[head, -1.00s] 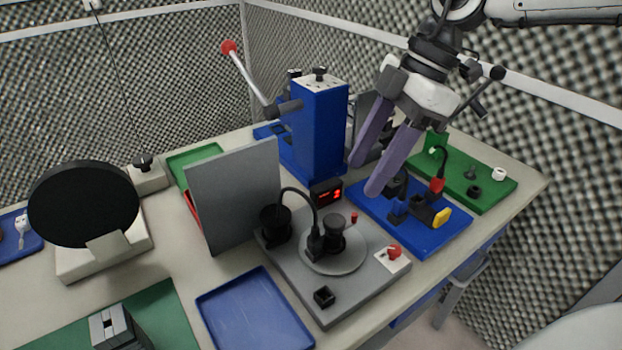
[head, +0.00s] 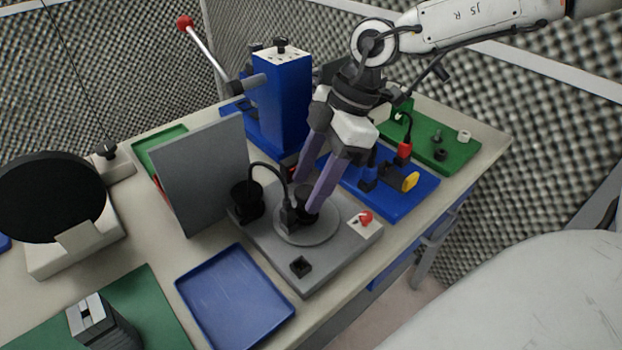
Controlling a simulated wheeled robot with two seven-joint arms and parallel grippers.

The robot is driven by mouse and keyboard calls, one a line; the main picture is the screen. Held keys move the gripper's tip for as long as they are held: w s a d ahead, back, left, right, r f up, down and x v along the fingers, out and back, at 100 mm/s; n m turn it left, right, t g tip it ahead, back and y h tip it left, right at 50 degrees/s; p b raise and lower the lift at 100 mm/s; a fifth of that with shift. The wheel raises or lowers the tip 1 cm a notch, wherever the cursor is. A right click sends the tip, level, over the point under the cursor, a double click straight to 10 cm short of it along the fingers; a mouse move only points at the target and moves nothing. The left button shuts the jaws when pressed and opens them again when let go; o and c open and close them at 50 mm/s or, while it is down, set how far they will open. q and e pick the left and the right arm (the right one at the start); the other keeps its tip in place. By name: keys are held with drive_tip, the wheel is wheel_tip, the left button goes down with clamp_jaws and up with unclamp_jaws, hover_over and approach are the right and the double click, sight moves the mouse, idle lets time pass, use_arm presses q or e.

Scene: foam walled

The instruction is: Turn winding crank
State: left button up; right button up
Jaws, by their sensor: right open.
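A grey winding fixture (head: 333,262) stands on the bench, with a round grey disc (head: 316,236) and a black upright hub (head: 305,205) on it. A black cable arches from a black cup (head: 247,203) to the block beside the hub. I cannot tell for certain which part is the crank. My right gripper (head: 308,194) is open, its purple fingers pointing down at the hub. One finger overlaps the hub in the picture; contact is unclear. The fingers hide the small red-topped pin and most of the display behind. My left gripper is not in view.
A red switch (head: 365,217) sits at the fixture's right corner. A grey upright panel (head: 203,178) stands left, and a blue press (head: 282,105) with a red-knobbed lever behind. A blue tray (head: 235,300) lies empty in front. A blue board (head: 400,205) with connectors is at right.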

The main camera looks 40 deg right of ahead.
drive_tip(key=c, duration=1)
